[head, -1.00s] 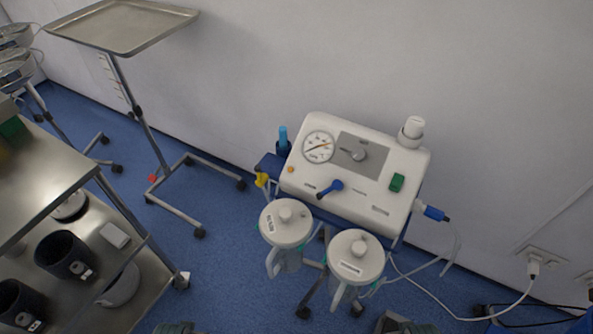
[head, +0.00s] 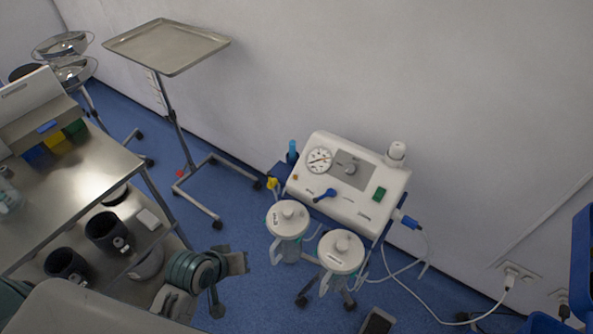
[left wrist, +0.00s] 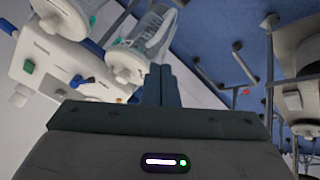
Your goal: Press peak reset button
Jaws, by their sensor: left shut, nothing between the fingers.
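The white suction machine (head: 348,182) stands by the wall, with a gauge (head: 319,159), a blue lever (head: 325,195), a green switch (head: 379,194) and a small orange button (head: 295,177) at its left front corner. Lettering is too small to read, so I cannot confirm which control is the peak reset button. My left gripper (head: 237,262) is low, left of the jars and apart from the machine. In the left wrist view its fingers (left wrist: 159,72) are shut and empty, and the machine (left wrist: 62,58) shows upside down at upper left. My right gripper is out of view.
Two lidded jars (head: 288,219) (head: 341,251) hang before the machine. A steel cart (head: 75,185) is at left, and a tray stand (head: 165,46) is behind it. Cables run over the blue floor at right. Floor between cart and jars is partly clear.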

